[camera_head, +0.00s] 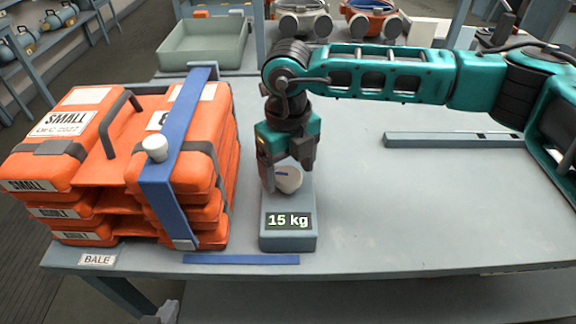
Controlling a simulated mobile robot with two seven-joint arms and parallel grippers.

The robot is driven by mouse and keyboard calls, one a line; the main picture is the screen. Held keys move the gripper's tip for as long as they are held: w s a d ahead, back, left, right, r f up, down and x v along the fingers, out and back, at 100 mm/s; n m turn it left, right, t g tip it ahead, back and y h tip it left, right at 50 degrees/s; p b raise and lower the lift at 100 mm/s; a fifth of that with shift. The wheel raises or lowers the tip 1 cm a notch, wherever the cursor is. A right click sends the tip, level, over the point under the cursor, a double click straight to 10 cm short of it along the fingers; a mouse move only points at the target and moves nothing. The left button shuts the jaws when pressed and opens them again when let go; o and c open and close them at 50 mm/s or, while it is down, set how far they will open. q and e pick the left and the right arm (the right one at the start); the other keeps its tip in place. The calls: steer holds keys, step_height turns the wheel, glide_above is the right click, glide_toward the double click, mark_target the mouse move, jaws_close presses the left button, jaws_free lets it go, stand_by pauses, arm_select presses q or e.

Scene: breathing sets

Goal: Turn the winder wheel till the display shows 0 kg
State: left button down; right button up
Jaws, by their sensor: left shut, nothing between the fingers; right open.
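The winder is a grey box (290,241) on the table; its display (289,220) reads 15 kg. A pale round winder wheel (288,181) with a small blue mark stands on top of the box, partly hidden by my fingers. My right gripper (286,178), on the teal arm from the right, points down at the wheel. It is open, with one finger left of the wheel and the other at its upper right. I cannot tell whether they touch it. My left gripper is not in view.
Stacked orange cases (75,150) stand left of the winder, with a blue strap (179,150) and white knob (155,148) over them. A blue strip (240,259) lies by the front edge. A grey rail (450,140) and green tray (205,45) are behind.

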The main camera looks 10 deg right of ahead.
steer(key=shift+f, duration=0.15)
steer(key=shift+c, duration=0.2)
steer(key=c, duration=1)
